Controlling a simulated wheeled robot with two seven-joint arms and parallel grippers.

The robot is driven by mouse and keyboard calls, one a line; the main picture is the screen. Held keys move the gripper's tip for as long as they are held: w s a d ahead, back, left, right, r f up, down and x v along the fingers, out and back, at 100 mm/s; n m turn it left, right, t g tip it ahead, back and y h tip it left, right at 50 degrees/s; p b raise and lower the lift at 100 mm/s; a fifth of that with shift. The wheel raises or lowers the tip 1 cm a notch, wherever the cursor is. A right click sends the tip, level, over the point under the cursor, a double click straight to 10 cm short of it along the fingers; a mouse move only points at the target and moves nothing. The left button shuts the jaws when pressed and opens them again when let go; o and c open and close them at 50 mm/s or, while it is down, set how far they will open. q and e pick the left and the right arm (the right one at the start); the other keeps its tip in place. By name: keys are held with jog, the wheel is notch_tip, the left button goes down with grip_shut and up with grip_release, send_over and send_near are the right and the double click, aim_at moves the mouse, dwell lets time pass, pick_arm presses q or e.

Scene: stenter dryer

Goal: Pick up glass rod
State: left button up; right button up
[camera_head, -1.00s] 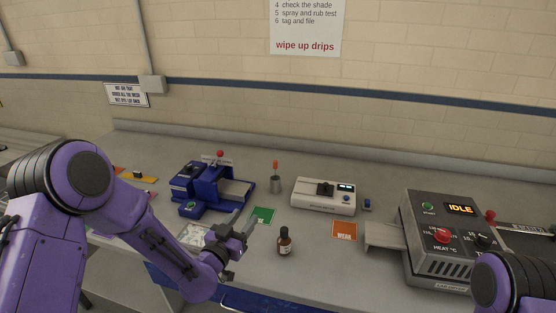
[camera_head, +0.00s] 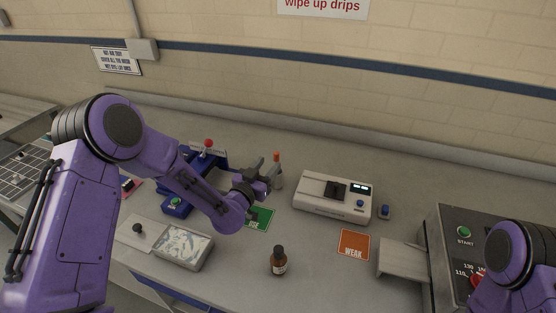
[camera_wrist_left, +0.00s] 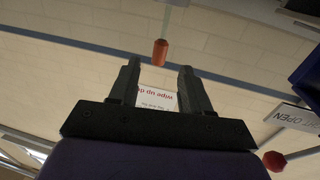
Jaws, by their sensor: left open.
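The glass rod (camera_head: 277,157) shows its orange-red end above the small grey cup (camera_head: 278,181), in which it stands behind my left gripper. My left gripper (camera_head: 269,172) is open, and its fingers reach toward the rod and partly cover the cup. In the left wrist view the rod's orange end (camera_wrist_left: 160,52) and thin clear shaft lie just beyond the open fingers (camera_wrist_left: 158,78), in line with the gap between them. Nothing is held. I cannot tell the exact distance. My right gripper is out of view.
A blue press with a red knob (camera_head: 208,143) stands left of the gripper. A green card (camera_head: 261,217), a brown bottle (camera_head: 279,262), a white meter (camera_head: 333,196), an orange card (camera_head: 354,245) and a grey heater (camera_head: 452,237) stand or lie nearby. A patterned pad (camera_head: 183,247) lies at the front.

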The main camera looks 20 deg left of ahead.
aim_at(275, 158)
pick_arm(q)
jog(key=w, duration=0.4)
jog(key=w+d+f, duration=0.1)
jog(key=w, duration=0.1)
jog(key=shift+b, duration=0.3)
jog(key=shift+w+d+r, duration=0.15)
jog(key=shift+r, duration=0.15)
grip_shut()
